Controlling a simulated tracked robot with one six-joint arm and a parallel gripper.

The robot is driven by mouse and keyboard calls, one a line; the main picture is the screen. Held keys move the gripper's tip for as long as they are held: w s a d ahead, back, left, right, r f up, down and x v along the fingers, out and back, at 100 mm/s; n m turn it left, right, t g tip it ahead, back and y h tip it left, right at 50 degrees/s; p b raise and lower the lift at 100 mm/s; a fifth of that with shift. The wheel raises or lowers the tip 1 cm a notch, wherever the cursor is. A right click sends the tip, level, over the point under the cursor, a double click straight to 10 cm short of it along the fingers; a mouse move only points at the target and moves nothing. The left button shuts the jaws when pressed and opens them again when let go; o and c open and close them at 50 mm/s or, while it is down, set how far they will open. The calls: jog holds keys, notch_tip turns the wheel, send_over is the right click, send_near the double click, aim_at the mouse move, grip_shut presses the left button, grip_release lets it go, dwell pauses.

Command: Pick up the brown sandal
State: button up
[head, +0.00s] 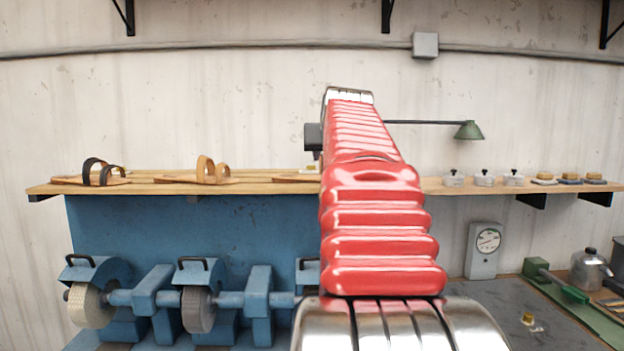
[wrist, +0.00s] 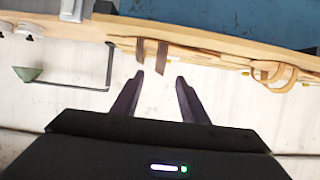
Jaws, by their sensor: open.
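The brown sandal (wrist: 162,56) is in the wrist view, near the top centre on a wooden shelf (wrist: 232,48). Its two dark brown straps stand out from a tan sole. In the head view only a tan sole end (head: 294,178) shows left of my red arm; the straps are hidden behind the arm. My gripper (wrist: 159,78) is open and empty in the wrist view. Its fingertips lie just below the straps in the picture, seemingly apart from them. The fingers are not clearly visible in the head view.
A tan-strapped sandal (head: 208,170) and a black-strapped sandal (head: 92,174) lie farther left on the shelf. A green lamp (head: 469,130) on a dark arm, lidded pots (head: 484,178) and small brushes (head: 569,179) are to the right. Blue grinding machines (head: 195,296) stand below.

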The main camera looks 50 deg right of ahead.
jog(key=shift+x, duration=2.95)
jog(key=shift+f, duration=0.15)
jog(key=shift+f+x, duration=0.15)
jog(key=shift+x, duration=1.1)
jog(key=shift+f+x, duration=0.1)
jog(key=shift+x, duration=1.2)
jog(key=shift+a, duration=0.1)
jog(key=shift+c, duration=0.4)
grip_shut()
